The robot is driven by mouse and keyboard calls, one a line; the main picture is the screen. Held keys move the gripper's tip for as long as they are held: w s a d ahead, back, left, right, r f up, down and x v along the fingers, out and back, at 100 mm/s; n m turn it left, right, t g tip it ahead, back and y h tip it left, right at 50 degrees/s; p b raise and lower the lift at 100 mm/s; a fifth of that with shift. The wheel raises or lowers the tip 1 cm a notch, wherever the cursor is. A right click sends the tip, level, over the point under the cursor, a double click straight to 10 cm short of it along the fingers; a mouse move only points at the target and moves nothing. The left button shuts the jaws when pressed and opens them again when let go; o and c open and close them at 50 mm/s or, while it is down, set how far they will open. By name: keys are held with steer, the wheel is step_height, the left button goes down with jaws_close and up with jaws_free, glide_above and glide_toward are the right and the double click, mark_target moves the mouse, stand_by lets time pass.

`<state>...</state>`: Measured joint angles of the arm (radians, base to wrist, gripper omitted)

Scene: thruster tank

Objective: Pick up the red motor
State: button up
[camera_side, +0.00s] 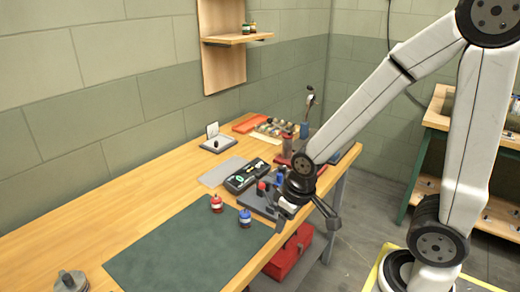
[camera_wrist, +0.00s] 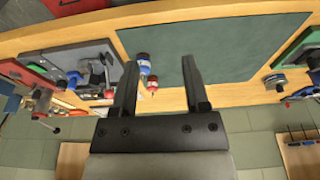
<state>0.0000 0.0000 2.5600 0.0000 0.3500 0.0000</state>
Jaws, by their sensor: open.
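My gripper (camera_side: 306,222) is open and empty, to the right of both motors and by the table's front edge. In the wrist view the two open fingers of my gripper (camera_wrist: 159,63) frame small red and blue parts.
A dark fixture (camera_side: 258,202) stands right of the motors, close to my gripper. A black box with lit displays (camera_side: 245,176) lies behind it. The green mat (camera_side: 175,255) is clear to the left. A red toolbox (camera_side: 290,255) is below the table edge.

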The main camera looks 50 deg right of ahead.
steer(key=o, duration=0.5)
steer(key=shift+c, duration=0.2)
steer(key=m+t+y, duration=0.4)
steer(key=m+y, duration=0.8)
steer(key=m, duration=1.2)
glide_above(217, 202)
steer(key=d, duration=0.5)
step_height(217, 202, down, 2)
steer(key=shift+h, duration=0.3)
steer(key=shift+s+f, duration=0.15)
steer(key=shift+f, duration=0.9)
steer(key=shift+s+f, duration=0.2)
steer(key=shift+f, duration=0.85)
steer(key=shift+s+f, duration=0.15)
steer(key=shift+f, duration=0.9)
